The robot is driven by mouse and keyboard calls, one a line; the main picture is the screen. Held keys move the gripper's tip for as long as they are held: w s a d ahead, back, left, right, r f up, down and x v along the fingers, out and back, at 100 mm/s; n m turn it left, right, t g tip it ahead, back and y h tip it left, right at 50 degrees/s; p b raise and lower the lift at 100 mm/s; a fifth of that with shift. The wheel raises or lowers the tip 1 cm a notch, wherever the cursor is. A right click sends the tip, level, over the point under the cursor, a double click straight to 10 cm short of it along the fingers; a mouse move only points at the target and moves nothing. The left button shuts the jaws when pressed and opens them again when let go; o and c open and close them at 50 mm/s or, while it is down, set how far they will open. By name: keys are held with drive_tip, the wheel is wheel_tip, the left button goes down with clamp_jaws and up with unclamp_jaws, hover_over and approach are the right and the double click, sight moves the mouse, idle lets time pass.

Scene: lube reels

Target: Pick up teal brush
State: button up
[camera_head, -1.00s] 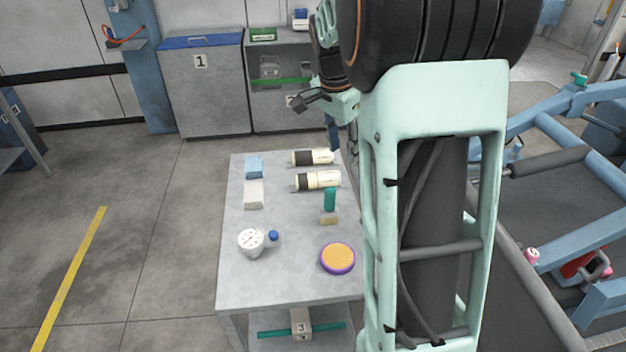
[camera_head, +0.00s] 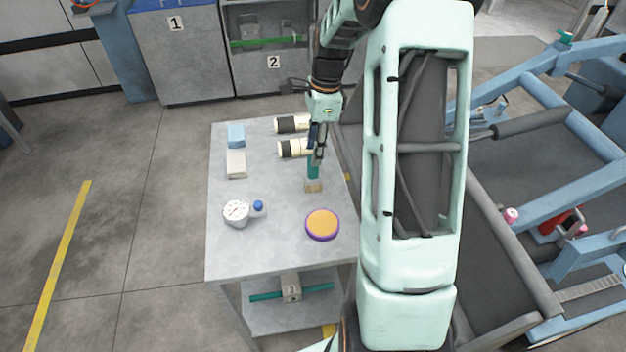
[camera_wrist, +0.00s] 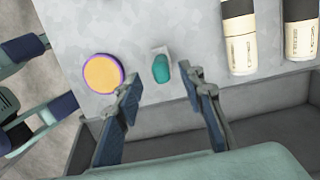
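The teal brush (camera_head: 313,178) stands on the grey table, its teal handle up and its beige bristle end down. In the wrist view the brush (camera_wrist: 161,68) shows from above, ahead of my fingers and between their lines. My gripper (camera_head: 318,158) is over the table's right part, close above the brush handle in the head view, and partly covers the handle's top. In the wrist view my gripper (camera_wrist: 163,88) is open, with its two fingers wide apart and nothing between them. I cannot tell how much height separates fingertips and handle.
An orange and purple round pad (camera_head: 322,223) lies near the brush. Two cream and black cylinders (camera_head: 293,148) lie behind it. A gauge (camera_head: 236,211), a blue block (camera_head: 236,135) and a pale block (camera_head: 236,163) are at left. The table (camera_head: 275,262) is bare at front.

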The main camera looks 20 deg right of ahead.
sight(313, 174)
wheel_tip(313, 174, down, 4)
drive_tip(key=shift+w+a+f, duration=0.1)
drive_tip(key=shift+a+f, duration=0.05)
drive_tip(key=shift+f, duration=0.1)
drive_tip(key=shift+c, duration=0.3)
clamp_jaws()
